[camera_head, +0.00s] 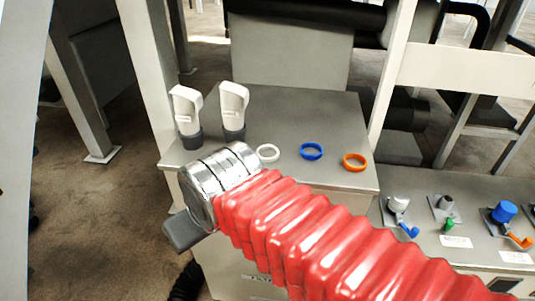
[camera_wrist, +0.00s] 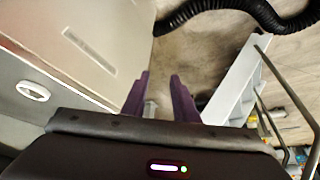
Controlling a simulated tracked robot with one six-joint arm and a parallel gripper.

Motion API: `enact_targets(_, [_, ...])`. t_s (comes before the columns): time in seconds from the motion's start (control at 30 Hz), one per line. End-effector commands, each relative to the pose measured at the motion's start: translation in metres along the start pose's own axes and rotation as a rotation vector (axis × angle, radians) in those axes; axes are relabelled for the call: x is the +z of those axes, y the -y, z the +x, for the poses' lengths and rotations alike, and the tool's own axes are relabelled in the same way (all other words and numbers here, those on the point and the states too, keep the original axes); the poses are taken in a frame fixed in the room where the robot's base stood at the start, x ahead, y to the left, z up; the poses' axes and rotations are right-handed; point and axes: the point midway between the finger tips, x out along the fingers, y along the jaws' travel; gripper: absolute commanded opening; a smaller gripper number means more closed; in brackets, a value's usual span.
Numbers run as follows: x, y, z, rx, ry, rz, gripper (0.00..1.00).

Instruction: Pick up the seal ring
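Three rings lie in a row on a grey cabinet top (camera_head: 340,110) in the head view: a white ring (camera_head: 268,153), a blue ring (camera_head: 312,151) and an orange ring (camera_head: 355,162). I cannot tell from the pictures which one is the seal ring. A white ring also shows at the left of the wrist view (camera_wrist: 33,91). My gripper (camera_wrist: 160,75) has its two purple fingers apart with nothing held between them. It hangs beside the cabinet, over the floor, away from the rings.
Two white upright pieces with grey bases (camera_head: 188,117) (camera_head: 233,110) stand on the cabinet top, left of the rings. A lower bench (camera_head: 470,262) at right carries several small fittings. White frame posts (camera_head: 152,80) rise around the cabinet. A black hose (camera_wrist: 230,8) crosses the wrist view.

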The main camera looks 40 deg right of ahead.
Motion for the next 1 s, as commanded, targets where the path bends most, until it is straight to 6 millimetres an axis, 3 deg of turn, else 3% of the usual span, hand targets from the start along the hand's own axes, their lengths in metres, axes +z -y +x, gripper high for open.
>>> enact_targets(0.17, [-0.018,-0.022,-0.007,0.017,0.02,0.018,0.27])
enact_targets(0.37, [-0.049,-0.063,-0.021,0.039,0.052,0.043,0.27])
enact_targets(0.7, [-0.09,-0.151,-0.047,0.055,0.094,0.08,0.27])
enact_targets(1.0, [-0.103,-0.238,-0.077,0.055,0.104,0.106,0.27])
